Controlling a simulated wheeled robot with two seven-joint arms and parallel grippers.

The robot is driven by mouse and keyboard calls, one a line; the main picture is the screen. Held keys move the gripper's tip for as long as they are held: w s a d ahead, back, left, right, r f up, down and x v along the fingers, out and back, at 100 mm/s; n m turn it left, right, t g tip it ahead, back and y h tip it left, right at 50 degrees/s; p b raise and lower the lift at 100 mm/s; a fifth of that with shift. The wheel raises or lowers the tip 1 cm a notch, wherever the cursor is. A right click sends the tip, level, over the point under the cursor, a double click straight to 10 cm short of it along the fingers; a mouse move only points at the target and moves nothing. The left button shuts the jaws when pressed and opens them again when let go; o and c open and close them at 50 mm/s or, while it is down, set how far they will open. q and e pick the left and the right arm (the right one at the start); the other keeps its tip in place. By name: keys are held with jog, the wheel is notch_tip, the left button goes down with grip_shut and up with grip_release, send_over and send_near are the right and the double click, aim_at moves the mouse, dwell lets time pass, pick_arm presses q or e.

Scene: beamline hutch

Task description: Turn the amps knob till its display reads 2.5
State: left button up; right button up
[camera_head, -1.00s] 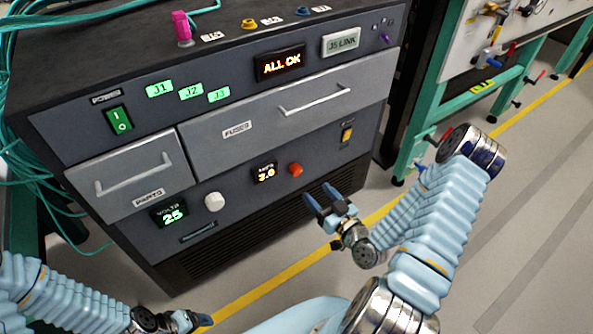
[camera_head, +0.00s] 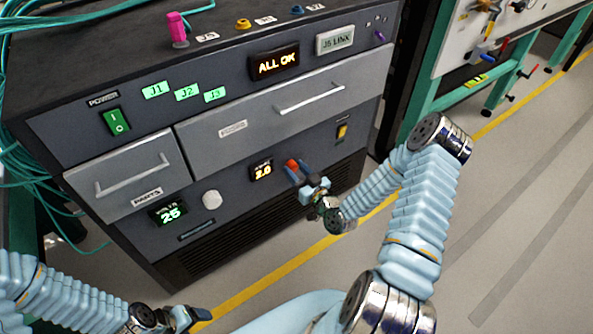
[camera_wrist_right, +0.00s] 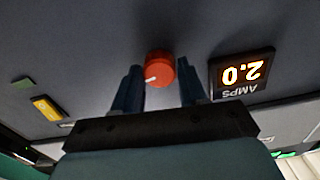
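The red amps knob (camera_head: 291,165) is on the lower front of the dark cabinet. The amps display (camera_head: 262,170) beside it reads 2.0. It reads the same, upside down, in the right wrist view (camera_wrist_right: 242,72). My right gripper (camera_head: 299,174) is at the knob. In the right wrist view its two fingers (camera_wrist_right: 158,85) stand apart, one on each side of the knob (camera_wrist_right: 160,69), whose white mark points to the lower left. A small gap shows at the right finger; contact at the left finger is unclear. My left gripper (camera_head: 198,315) is low, away from the cabinet.
The volts display (camera_head: 168,214) reads 25 or 2.5, with a white knob (camera_head: 212,199) beside it. A yellow switch (camera_head: 342,132) is up and right of the amps knob. Drawer handles (camera_head: 310,96) stick out above. Open floor lies at right.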

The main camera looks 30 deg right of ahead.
jog(key=c, duration=0.6)
jog(key=shift+f+m+b, duration=0.2)
jog(key=shift+m+b, duration=0.4)
jog(key=shift+b, duration=0.05)
jog(key=shift+m, duration=0.6)
jog(key=shift+r+m+b, duration=0.15)
jog(key=shift+m+b, duration=0.15)
jog(key=shift+m, duration=0.1)
jog(key=o, duration=1.1)
jog(key=shift+c, duration=0.2)
